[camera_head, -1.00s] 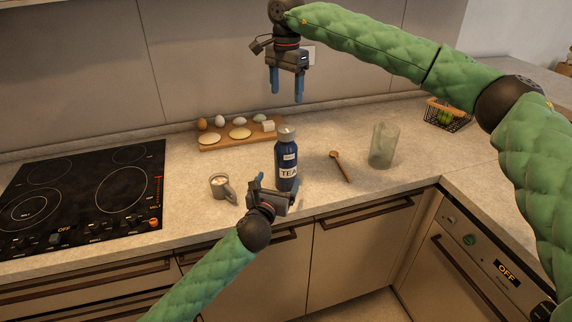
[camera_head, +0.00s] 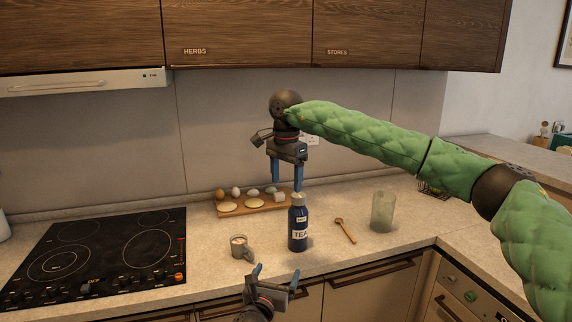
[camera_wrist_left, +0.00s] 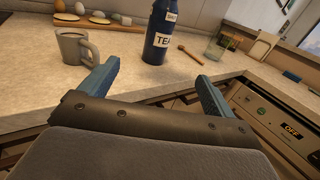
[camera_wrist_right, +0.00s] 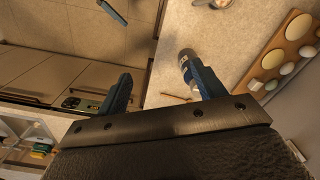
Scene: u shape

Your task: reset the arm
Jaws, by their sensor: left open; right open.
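My right gripper (camera_head: 287,172) is open and empty, pointing down in the air near the back wall, above the wooden board. Its two blue fingers also show apart in the right wrist view (camera_wrist_right: 160,88). My left gripper (camera_head: 275,276) is open and empty low at the counter's front edge, in front of the tea bottle and the mug. Its fingers are spread in the left wrist view (camera_wrist_left: 155,85), with the blue tea bottle (camera_wrist_left: 161,30) beyond them. The bottle (camera_head: 298,228) stands upright on the counter, touching neither gripper.
A grey mug (camera_head: 241,248) stands left of the bottle. A wooden spoon (camera_head: 345,231) and a glass (camera_head: 383,212) are to its right. A wooden board (camera_head: 225,213) with eggs and other pieces lies behind. A black cooktop (camera_head: 100,258) is at left; wall cabinets (camera_head: 240,35) hang above.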

